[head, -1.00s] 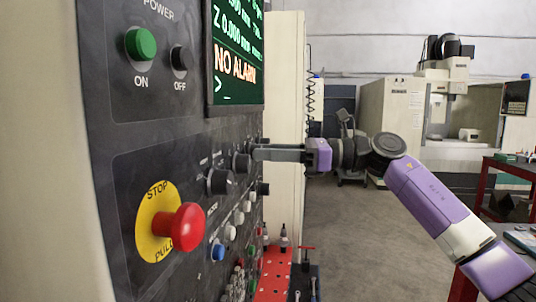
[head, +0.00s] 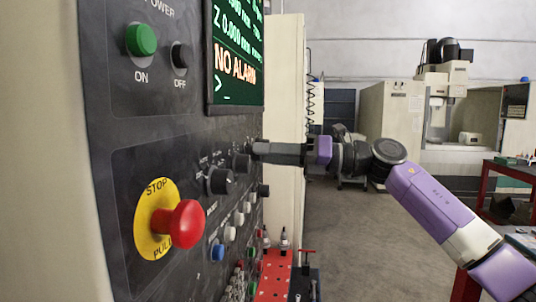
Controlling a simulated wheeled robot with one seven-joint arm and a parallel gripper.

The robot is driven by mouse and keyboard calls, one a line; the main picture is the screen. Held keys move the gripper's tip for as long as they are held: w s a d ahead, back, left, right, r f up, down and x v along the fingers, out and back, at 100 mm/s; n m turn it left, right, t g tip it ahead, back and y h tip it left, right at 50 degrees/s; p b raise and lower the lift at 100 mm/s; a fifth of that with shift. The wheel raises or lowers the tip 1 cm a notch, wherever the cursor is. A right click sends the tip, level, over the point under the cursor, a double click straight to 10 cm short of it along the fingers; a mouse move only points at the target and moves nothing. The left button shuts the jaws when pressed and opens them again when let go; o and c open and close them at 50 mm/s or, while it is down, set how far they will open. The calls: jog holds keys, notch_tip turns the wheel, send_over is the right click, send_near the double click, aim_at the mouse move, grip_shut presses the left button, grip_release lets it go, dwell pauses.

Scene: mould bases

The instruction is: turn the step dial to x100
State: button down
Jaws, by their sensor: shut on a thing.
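A black machine control panel (head: 125,190) fills the left of the head view. Two dark knobs sit on it in the middle: a nearer dial (head: 219,181) with pale lettering beside it, and a farther dial (head: 242,162). My gripper (head: 256,150) comes in level from the right and is shut on the farther dial. The fingertips cover part of that dial. The lettering is too small and slanted to read, so I cannot tell which step the dial points to.
A red stop button (head: 184,223) juts out at the near side of the panel. A green button (head: 141,40) and a black button (head: 181,57) sit above. A screen (head: 238,50) reads NO ALARM. A red perforated rack (head: 273,277) stands below the gripper.

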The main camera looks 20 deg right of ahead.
dwell(0.5)
jog(key=c, duration=1)
grip_release()
jog(key=shift+c, duration=0.2)
jog(key=b+v, duration=0.2)
jog(key=v, duration=0.6)
jog(key=shift+b, duration=0.3)
jog(key=shift+w+r, duration=0.1)
